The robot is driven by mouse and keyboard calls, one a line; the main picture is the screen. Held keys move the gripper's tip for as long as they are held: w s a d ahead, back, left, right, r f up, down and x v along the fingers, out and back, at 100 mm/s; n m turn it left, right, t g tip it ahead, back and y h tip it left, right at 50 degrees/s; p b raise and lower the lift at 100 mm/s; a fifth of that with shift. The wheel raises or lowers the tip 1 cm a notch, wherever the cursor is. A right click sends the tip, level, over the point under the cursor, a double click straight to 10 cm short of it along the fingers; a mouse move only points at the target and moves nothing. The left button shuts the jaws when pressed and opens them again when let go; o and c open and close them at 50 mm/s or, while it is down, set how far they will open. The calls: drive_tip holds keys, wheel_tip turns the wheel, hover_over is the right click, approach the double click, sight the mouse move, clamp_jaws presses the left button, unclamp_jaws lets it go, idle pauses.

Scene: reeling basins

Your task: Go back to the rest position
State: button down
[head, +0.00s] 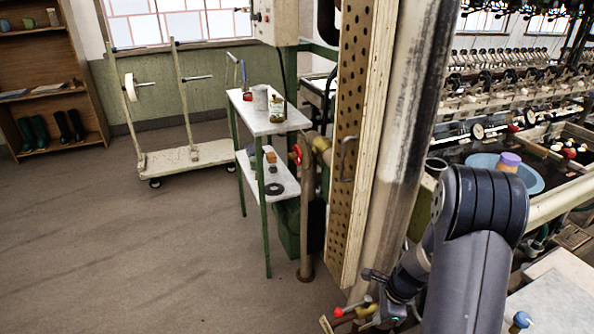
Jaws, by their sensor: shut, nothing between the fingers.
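My arm reaches down at the right of the head view, in front of the machine. My gripper (374,279) is small and dark at the arm's lower end, beside the foot of the big pipe. It is shut with nothing held. A brass tap with a red handle (340,312) is just below and left of it; I cannot tell whether they touch.
A grey pipe (405,140) and a perforated post (352,130) stand close to the arm. A blue basin (480,163) with a purple-lidded jar (509,160) is behind it. A shelf stand (245,103) and a cart (190,158) stand left. The left floor is clear.

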drive_tip(key=shift+w+d+n+g+b, duration=0.15)
drive_tip(key=shift+w+d+n+g, duration=0.3)
drive_tip(key=shift+n, duration=0.6)
drive_tip(key=shift+w+d+n+b, duration=0.1)
drive_tip(key=shift+d+n, duration=0.55)
drive_tip(key=shift+n, duration=0.35)
drive_tip(key=shift+w+d+n+g+b, duration=0.15)
drive_tip(key=shift+w+d+n+g, duration=0.3)
drive_tip(key=shift+n, duration=0.6)
drive_tip(key=shift+s+d, duration=0.1)
drive_tip(key=shift+s, duration=0.05)
